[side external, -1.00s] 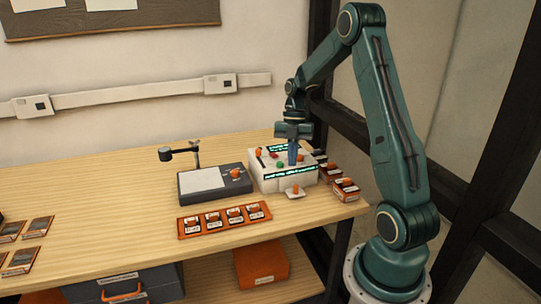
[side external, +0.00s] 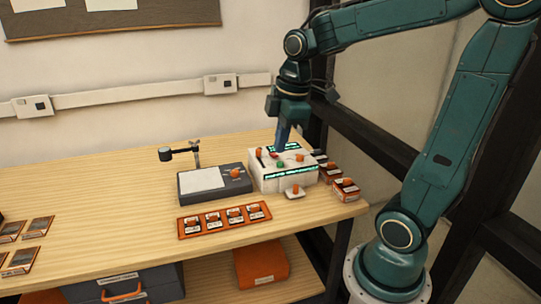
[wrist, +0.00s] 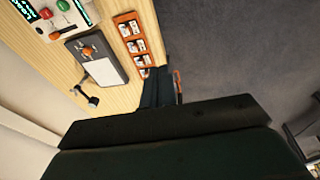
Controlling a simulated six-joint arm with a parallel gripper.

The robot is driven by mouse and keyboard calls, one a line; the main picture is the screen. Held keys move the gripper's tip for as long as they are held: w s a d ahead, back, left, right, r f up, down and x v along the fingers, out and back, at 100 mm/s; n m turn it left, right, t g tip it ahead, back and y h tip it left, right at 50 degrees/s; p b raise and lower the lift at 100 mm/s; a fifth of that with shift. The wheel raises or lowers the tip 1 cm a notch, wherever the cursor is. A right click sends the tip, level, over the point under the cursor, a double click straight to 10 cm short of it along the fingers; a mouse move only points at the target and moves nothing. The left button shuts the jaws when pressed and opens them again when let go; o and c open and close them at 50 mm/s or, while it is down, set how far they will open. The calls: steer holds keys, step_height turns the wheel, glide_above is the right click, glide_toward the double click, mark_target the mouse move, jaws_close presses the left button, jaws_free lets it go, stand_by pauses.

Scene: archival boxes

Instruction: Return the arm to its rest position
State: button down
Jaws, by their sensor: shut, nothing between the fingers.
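My gripper (side external: 282,146) is shut and empty. In the side view its fingers point down above the back of the white control box (side external: 284,183), and I cannot tell how far they are from it. The box has green lit displays and red, green and orange knobs on top. In the wrist view the dark fingers (wrist: 163,88) reach up from the dark gripper body, with the bench edge and grey floor beyond. The control box (wrist: 50,14) shows at the top left of that view.
A grey device with a white plate (side external: 203,181) and a small lamp stands left of the box. An orange tray (side external: 224,231) of labelled pieces lies in front. Small orange-topped boxes (side external: 343,190) sit at the bench's right end. The bench's left middle (side external: 100,200) is clear.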

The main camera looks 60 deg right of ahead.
steer(key=s+a+r+m+t, duration=0.1)
steer(key=s+a+m+t, duration=0.2)
steer(key=s+a+m, duration=0.4)
steer(key=shift+s+a+r+m, duration=0.15)
steer(key=shift+s+r+m, duration=0.2)
steer(key=shift+s+m, duration=0.8)
